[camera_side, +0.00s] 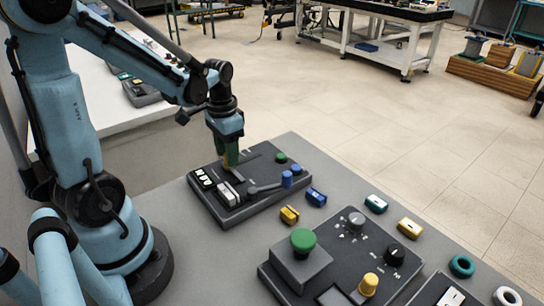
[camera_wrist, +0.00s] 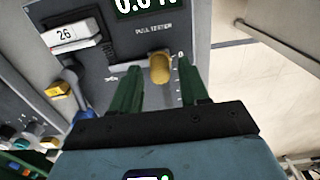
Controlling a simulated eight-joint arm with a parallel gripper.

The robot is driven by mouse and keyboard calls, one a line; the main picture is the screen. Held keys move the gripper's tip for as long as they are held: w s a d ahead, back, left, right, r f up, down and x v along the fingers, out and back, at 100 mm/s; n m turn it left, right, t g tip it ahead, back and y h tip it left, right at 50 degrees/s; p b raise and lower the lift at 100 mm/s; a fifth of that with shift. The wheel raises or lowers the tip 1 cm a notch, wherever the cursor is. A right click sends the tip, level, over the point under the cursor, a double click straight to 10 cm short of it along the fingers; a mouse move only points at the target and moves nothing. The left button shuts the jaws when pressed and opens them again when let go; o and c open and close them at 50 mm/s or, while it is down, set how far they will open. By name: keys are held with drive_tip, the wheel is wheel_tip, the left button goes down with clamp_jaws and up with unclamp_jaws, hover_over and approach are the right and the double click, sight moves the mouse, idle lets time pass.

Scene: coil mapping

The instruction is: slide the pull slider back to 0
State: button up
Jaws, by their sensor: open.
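The pull tester panel (camera_wrist: 120,62) is dark grey and labelled PULL TESTER. Its slider has a yellow knob (camera_wrist: 160,68), beside the 0 mark at the top end of a printed scale (camera_wrist: 180,75) in the wrist view. My gripper (camera_wrist: 158,64) is open. Its two green fingers lie either side of the knob, with a small gap showing on each side. In the side view my gripper (camera_side: 230,152) points down over the panel (camera_side: 205,205), with a bit of yellow at its tips. The display (camera_wrist: 145,5) is cut off and seems to read 0.0 N.
A white counter (camera_wrist: 65,36) reading 26 and a blue-handled lever (camera_side: 263,187) share the panel. Yellow (camera_side: 290,215) and blue (camera_side: 316,197) blocks lie beside it. A second panel (camera_side: 330,265) with a green button (camera_side: 303,240) stands at front right.

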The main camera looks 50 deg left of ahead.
drive_tip(key=shift+r, duration=3.5)
drive_tip(key=d+r+t, duration=0.1)
drive_tip(key=d+t, duration=0.6)
drive_tip(key=d, duration=0.5)
drive_tip(key=shift+w+d+r, duration=0.15)
drive_tip(key=shift+d+r, duration=0.05)
drive_tip(key=shift+r, duration=0.05)
